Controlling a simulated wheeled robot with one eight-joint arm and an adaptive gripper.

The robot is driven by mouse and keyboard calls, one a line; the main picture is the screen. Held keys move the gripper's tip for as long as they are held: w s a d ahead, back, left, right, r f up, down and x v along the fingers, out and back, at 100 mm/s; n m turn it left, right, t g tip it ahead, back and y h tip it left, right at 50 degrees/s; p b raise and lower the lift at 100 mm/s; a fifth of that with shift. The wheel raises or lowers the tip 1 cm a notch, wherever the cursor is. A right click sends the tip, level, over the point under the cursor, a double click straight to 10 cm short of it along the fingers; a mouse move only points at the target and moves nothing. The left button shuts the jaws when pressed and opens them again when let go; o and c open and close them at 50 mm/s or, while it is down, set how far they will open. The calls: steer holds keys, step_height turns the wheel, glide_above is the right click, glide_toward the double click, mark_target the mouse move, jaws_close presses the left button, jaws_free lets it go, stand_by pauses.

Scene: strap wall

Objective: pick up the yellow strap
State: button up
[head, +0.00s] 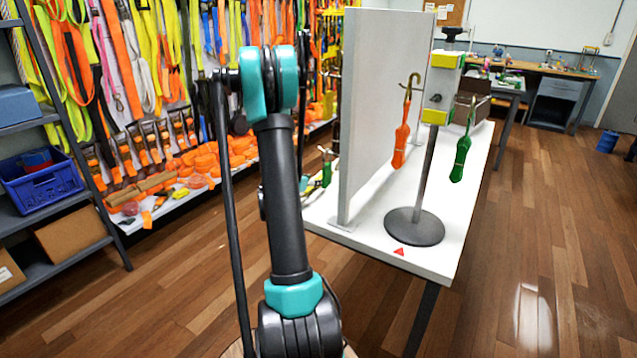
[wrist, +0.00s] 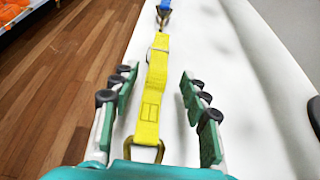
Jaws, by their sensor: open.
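The yellow strap (wrist: 154,85) runs up the middle of the wrist view, flat and narrow, with a stitched patch and a metal ring at its near end by my palm. My gripper (wrist: 159,76) is open, with one finger on each side of the strap and a gap to each. The strap's far end meets a small blue piece with metal. In the head view I cannot make out this strap or my gripper for sure; my arm and the white upright panel block part of the view.
The white table (head: 455,190) holds the upright panel (head: 375,110) and a round-based stand (head: 415,227). An orange strap (head: 400,147) and a green strap (head: 461,158) hang from hooks. Shelving (head: 45,125) stands at left.

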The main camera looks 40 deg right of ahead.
mark_target(317, 178)
steer(key=shift+w+x, duration=0.2)
steer(key=shift+x, duration=2.5)
steer(key=shift+a, duration=0.1)
steer(key=shift+c, duration=0.3)
steer(key=shift+r, duration=0.1)
jaws_close()
